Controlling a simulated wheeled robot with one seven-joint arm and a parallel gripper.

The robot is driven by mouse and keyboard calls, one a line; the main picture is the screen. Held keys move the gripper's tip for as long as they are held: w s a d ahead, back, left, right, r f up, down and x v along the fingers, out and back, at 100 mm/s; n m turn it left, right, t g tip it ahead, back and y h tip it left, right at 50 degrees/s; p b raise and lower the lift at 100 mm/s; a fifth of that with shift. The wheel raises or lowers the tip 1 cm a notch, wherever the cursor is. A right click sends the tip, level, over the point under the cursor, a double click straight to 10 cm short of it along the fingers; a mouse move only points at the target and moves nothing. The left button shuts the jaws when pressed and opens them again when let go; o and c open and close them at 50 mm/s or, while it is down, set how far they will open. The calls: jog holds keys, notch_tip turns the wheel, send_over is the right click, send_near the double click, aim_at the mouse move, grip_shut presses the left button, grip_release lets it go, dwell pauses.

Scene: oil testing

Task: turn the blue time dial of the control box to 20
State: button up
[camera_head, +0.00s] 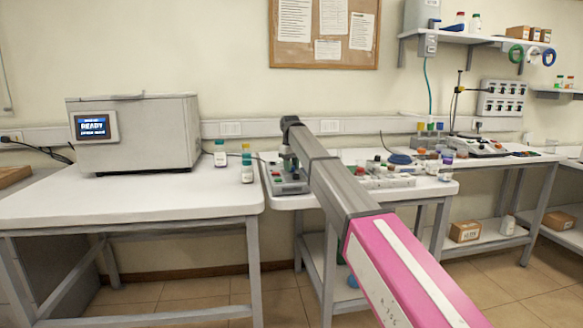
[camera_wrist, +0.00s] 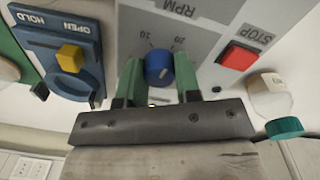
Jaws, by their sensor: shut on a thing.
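The control box (camera_head: 290,187) sits on the middle table in the head view, under the end of my arm. In the wrist view, the blue dial (camera_wrist: 158,66) is on its grey panel, with the numbers 10 and 20 printed beside it. The word RPM is printed above it in the picture. My gripper (camera_wrist: 159,76) has one green finger on each side of the dial and is shut on it. The dial's pointer is too small to read. In the head view the dial cannot be made out behind my gripper (camera_head: 287,162).
A red STOP button (camera_wrist: 238,57) lies right of the dial, and a yellow switch (camera_wrist: 69,56) on a blue plate marked OPEN and HOLD lies left. A teal-capped bottle (camera_wrist: 272,102) stands close at the right. Two bottles (camera_head: 247,168) stand on the left table's edge.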

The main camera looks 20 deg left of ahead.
jog(key=shift+m, duration=1.1)
jog(key=o, duration=0.9)
jog(key=shift+o, duration=0.2)
notch_tip(320, 180, up, 11)
jog(key=shift+s+a, duration=0.15)
jog(key=shift+a, duration=0.05)
jog(key=shift+f, duration=0.1)
